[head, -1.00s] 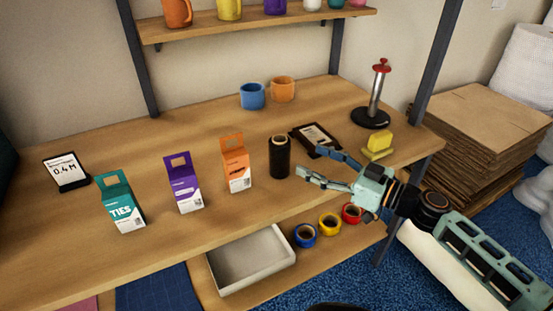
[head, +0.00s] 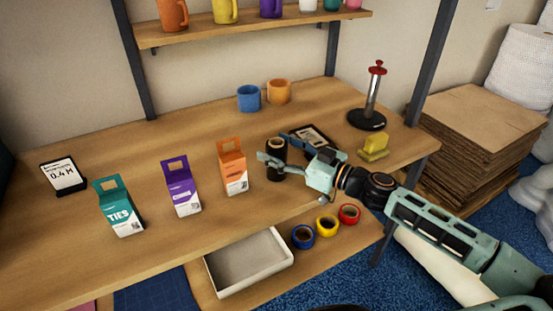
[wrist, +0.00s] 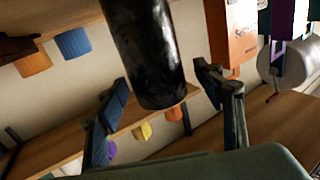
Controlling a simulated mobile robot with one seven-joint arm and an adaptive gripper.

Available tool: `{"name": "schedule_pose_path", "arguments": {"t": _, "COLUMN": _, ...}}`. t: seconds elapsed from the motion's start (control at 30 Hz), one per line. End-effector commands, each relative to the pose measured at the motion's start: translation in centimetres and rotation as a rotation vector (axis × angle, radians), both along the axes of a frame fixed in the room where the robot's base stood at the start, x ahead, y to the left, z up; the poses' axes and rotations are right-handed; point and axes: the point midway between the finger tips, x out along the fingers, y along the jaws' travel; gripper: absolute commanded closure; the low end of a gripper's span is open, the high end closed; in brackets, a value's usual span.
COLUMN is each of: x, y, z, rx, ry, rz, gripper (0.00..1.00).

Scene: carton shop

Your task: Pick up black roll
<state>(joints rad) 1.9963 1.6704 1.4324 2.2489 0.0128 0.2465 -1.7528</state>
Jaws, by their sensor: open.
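The black roll (head: 274,151) stands upright on the table, just right of the orange carton. My gripper (head: 272,152) is open at the roll, with its fingers on either side of it. In the wrist view, the roll (wrist: 148,50) is large and lies between the two open fingers (wrist: 165,112). Part of the roll is hidden behind a finger in the head view. I cannot tell whether a finger touches it.
An orange carton (head: 233,172), a purple carton (head: 182,192) and a teal carton (head: 119,210) stand to the left. A framed card (head: 318,135) lies behind my gripper. A yellow block (head: 375,144) and a red-topped stand (head: 373,100) are to the right. Mugs (head: 249,99) stand behind.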

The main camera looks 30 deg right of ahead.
Motion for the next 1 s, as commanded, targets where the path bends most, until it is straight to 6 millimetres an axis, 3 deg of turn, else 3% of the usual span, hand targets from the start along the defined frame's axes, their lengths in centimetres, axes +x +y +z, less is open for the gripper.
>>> {"name": "schedule_pose_path", "arguments": {"t": 0.27, "x": 0.20, "y": 0.07, "z": -0.01, "rx": 0.000, "ry": 0.000, "rz": -0.001, "gripper": 0.38}}
{"name": "schedule_pose_path", "arguments": {"t": 0.73, "x": 0.18, "y": 0.07, "z": -0.02, "rx": -0.001, "ry": 0.000, "rz": 0.000, "gripper": 0.90}}
{"name": "schedule_pose_path", "arguments": {"t": 1.0, "x": 0.17, "y": 0.08, "z": 0.11, "rx": -0.001, "ry": 0.000, "rz": 0.000, "gripper": 0.91}}
